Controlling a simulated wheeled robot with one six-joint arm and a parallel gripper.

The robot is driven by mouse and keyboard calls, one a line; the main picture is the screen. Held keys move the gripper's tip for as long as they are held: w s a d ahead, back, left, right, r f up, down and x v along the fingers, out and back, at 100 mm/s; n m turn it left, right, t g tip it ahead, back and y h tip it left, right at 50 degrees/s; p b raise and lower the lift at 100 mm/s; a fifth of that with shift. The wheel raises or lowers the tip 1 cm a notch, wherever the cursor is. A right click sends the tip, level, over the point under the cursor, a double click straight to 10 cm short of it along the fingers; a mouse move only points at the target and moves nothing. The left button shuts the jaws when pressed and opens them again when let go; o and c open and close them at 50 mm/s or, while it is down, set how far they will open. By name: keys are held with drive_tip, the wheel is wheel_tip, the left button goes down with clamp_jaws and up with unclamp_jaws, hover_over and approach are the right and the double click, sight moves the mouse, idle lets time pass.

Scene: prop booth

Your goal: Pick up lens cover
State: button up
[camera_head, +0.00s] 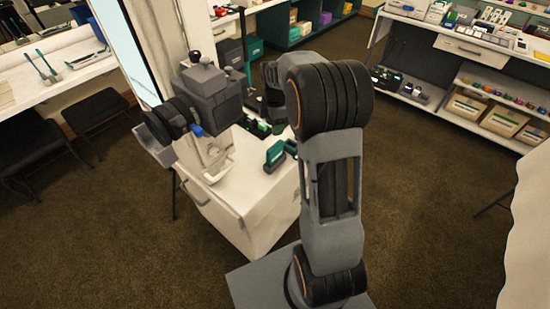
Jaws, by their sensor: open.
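I cannot make out the lens cover for certain at this size. Small dark and green items (256,128) lie on the white cabinet (255,215), partly behind my arm. A teal and dark object (275,154) sits near the cabinet's front right edge. A dark grey boxy device (212,92), which looks like a camera, stands over the cabinet's left side. Its black ribbed barrel (168,120) points left, with a small blue part (197,130) beside it. My arm rises right of the cabinet.
A white shelf unit (480,42) with boxes and small goods stands at the back right. A white counter (68,50) holds tools at the left, with dark stools (95,110) below. A pale panel (525,235) edges the right. Carpet (430,210) right of my arm is clear.

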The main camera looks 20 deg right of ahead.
sight(274, 146)
drive_tip(key=f+n, duration=0.2)
drive_tip(key=f, duration=0.2)
drive_tip(key=w+f+n+p, duration=0.1)
drive_tip(key=f+n, duration=0.1)
drive_tip(key=f, duration=0.3)
drive_tip(key=f+n+p, duration=0.1)
drive_tip(key=f+n, duration=0.1)
drive_tip(key=f, duration=0.2)
drive_tip(key=shift+w+d+f, duration=0.2)
drive_tip(key=shift+w+d, duration=0.05)
drive_tip(key=shift+c, duration=0.5)
clamp_jaws()
